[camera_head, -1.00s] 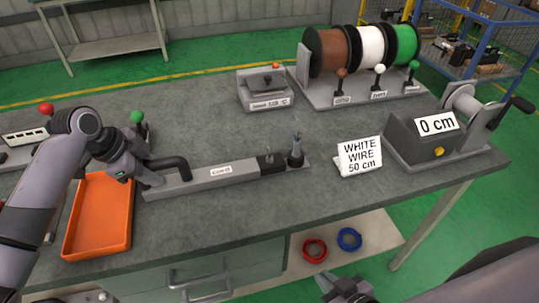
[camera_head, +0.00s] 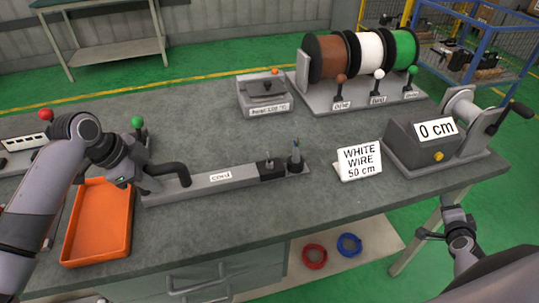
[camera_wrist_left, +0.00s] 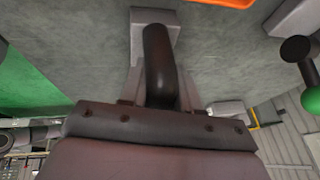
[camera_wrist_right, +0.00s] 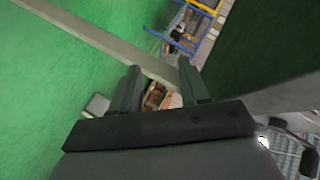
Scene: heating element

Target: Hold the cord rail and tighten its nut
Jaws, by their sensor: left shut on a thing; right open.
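The cord rail (camera_head: 215,181) is a long grey bar with a small label, lying near the middle of the bench. A black curved handle (camera_head: 178,168) stands at its left end; it also shows in the left wrist view (camera_wrist_left: 158,65). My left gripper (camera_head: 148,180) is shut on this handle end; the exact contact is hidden. At the rail's right end are a black block (camera_head: 271,169) and a dark upright fitting (camera_head: 296,157); I cannot tell which part is the nut. My right gripper (camera_wrist_right: 160,88) is open and empty, off the bench's right front edge.
An orange tray (camera_head: 98,222) sits left of the rail. A white sign (camera_head: 359,160) and a grey winder (camera_head: 420,152) reading 0 cm stand to the right. A heating unit (camera_head: 264,95) and wire spools (camera_head: 368,55) are behind. Bench in front of the rail is clear.

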